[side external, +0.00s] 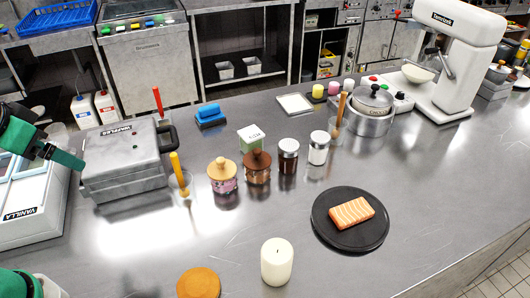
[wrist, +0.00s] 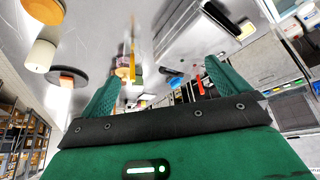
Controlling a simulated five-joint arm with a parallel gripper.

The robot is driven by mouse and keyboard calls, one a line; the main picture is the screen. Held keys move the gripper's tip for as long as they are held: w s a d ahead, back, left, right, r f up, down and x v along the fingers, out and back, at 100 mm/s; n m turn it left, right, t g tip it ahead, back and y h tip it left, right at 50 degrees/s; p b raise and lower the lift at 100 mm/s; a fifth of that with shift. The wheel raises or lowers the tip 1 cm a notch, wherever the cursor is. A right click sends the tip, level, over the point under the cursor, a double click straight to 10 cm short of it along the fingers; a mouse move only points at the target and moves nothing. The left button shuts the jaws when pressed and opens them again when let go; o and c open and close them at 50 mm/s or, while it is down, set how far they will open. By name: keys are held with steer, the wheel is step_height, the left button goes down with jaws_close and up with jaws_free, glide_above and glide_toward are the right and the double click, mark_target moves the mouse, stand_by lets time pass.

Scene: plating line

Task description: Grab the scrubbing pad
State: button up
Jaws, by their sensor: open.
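The scrubbing pad (side external: 210,114), a blue block with a darker base, lies on the steel counter behind the jars. In the wrist view a small blue patch that looks like the pad (wrist: 176,82) shows between the fingers, toward the right one. My gripper (side external: 58,154) is at the left edge in the side view, above the vanilla machine and left of the waffle maker, well apart from the pad. In the wrist view its two green fingers stand wide apart (wrist: 160,85), open, with nothing between them up close.
The waffle maker (side external: 122,160) stands between my gripper and the pad. Upright red (side external: 157,101) and yellow (side external: 176,168) handles rise nearby. Several jars (side external: 257,168) stand right of them. A candle (side external: 277,262) and a black plate with salmon (side external: 326,230) are in front.

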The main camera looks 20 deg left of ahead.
steer(key=shift+w+r, duration=0.1)
steer(key=w+r+n, duration=0.2)
steer(key=w+r, duration=0.2)
steer(key=w, duration=0.7)
steer(key=n, duration=0.7)
glide_above(205, 108)
steer(key=s, duration=0.3)
step_height(205, 108, down, 19)
steer(key=shift+f+g, duration=0.15)
steer(key=shift+g, duration=0.15)
steer(key=shift+x, duration=1.3)
